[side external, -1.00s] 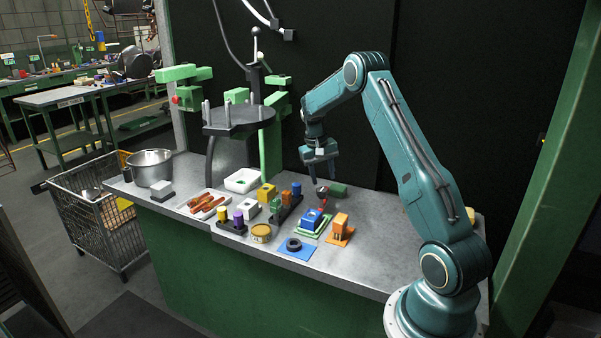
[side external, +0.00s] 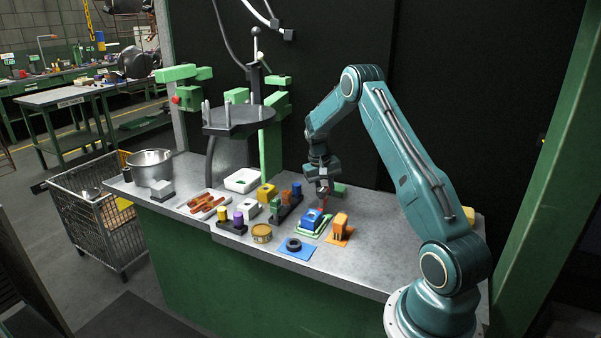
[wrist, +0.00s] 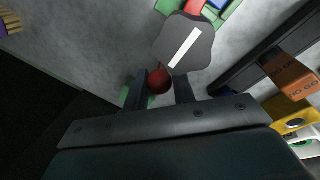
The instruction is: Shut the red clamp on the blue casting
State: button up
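The blue casting (side external: 312,220) sits on a green base on the bench, left of an orange block. In the wrist view only a bit of blue (wrist: 218,3) shows at the top edge. The red clamp (side external: 323,206) rises upright behind the casting. In the wrist view, its red lever (wrist: 195,6) is partly hidden by a grey plate with a white stripe, and its dark red ball knob (wrist: 159,80) lies between my fingertips. My gripper (side external: 322,189) is low over the clamp; in the wrist view its fingers (wrist: 160,88) appear closed against both sides of the knob.
The orange block (side external: 340,226) stands close on the right. A blue mat with a black ring (side external: 294,245) and a tin (side external: 261,233) lie in front. A dark holder with coloured gauges (side external: 285,208) is left. A green cylinder (side external: 339,190) lies behind my gripper.

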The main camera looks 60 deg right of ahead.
jog(key=c, duration=0.4)
jog(key=shift+s, duration=0.1)
jog(key=shift+s+m, duration=0.4)
jog(key=shift+m, duration=0.6)
jog(key=shift+a, duration=0.1)
jog(key=o, duration=1)
jog(key=r, duration=0.4)
jog(key=w+r, duration=0.1)
jog(key=r, duration=0.4)
jog(key=w+a+r, duration=0.1)
jog(key=r, duration=0.3)
jog(key=shift+w+a+r, duration=0.1)
jog(key=shift+w+r, duration=0.05)
jog(key=shift+r, duration=0.2)
